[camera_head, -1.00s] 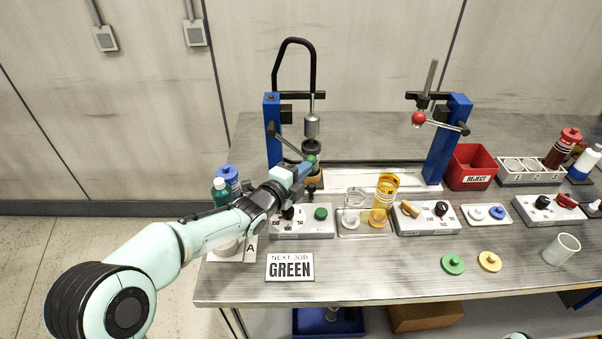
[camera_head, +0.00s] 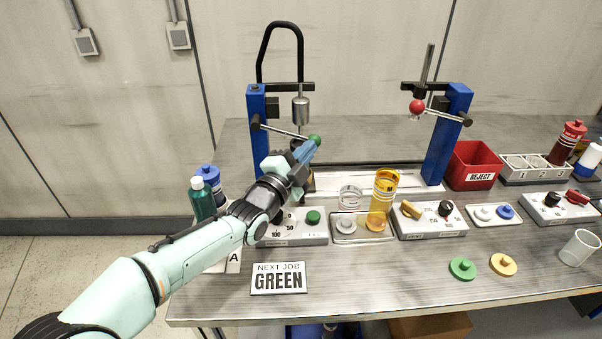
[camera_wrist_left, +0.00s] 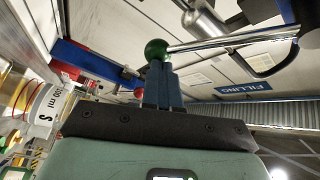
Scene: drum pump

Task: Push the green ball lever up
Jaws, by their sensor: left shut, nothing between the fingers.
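The green ball (camera_head: 315,139) sits at the end of a metal lever (camera_head: 283,130) on the left blue post (camera_head: 257,135). In the head view the lever slopes slightly down from the post to the ball. My left gripper (camera_head: 306,150) is shut and empty, with its fingertips just under the ball. The left wrist view shows the green ball (camera_wrist_left: 156,49) right at the tips of the closed fingers (camera_wrist_left: 161,82); they look to be touching it. The lever rod (camera_wrist_left: 225,42) runs right from the ball there. My right gripper is not in view.
A second blue post (camera_head: 446,135) with a red ball lever (camera_head: 417,107) stands to the right. A yellow cylinder (camera_head: 382,195), a knob box (camera_head: 432,222) and a red reject bin (camera_head: 474,165) stand on the bench. A sign (camera_head: 278,278) reads NEXT JOB GREEN.

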